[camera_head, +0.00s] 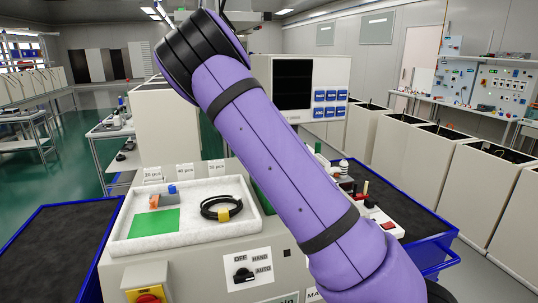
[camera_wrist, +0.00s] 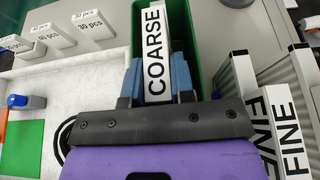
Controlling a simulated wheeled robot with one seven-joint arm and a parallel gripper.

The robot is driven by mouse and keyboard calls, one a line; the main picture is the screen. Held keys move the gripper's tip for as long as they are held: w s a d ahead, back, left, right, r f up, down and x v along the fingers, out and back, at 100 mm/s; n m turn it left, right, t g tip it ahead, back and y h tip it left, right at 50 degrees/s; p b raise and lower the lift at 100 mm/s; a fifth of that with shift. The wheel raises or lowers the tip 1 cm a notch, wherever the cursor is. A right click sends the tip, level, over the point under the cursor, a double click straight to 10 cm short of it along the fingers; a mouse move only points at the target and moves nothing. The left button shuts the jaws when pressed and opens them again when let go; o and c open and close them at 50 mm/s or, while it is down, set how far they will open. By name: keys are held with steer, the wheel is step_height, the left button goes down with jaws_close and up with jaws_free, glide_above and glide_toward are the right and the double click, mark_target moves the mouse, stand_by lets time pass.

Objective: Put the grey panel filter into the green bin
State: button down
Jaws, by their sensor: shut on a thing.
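My gripper (camera_wrist: 157,88) has blue fingers shut on a panel filter with a white edge labelled COARSE (camera_wrist: 155,50). Only this edge shows clearly, so its grey faces are hidden by the fingers and the view angle. The panel and fingers are over or within the green bin (camera_wrist: 207,62), whose green walls show on both sides of them. I cannot tell how deep the panel is or whether it touches the bottom. In the head view my arm hides the gripper and panel, and only a strip of the green bin (camera_head: 263,197) shows.
Panels labelled FINE (camera_wrist: 287,130) with ridged grey sides stand right of the bin in the wrist view. A white tray (camera_head: 193,243) on the left holds a green sheet (camera_head: 154,223), a black cable coil (camera_head: 222,209) and small parts. Label cards (camera_wrist: 94,25) stand behind the tray.

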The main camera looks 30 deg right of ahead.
steer(key=c, duration=0.9)
jaws_free()
steer(key=v, duration=1)
steer(key=shift+s+a+r, duration=0.1)
steer(key=shift+s+r, duration=0.05)
steer(key=shift+s, duration=0.2)
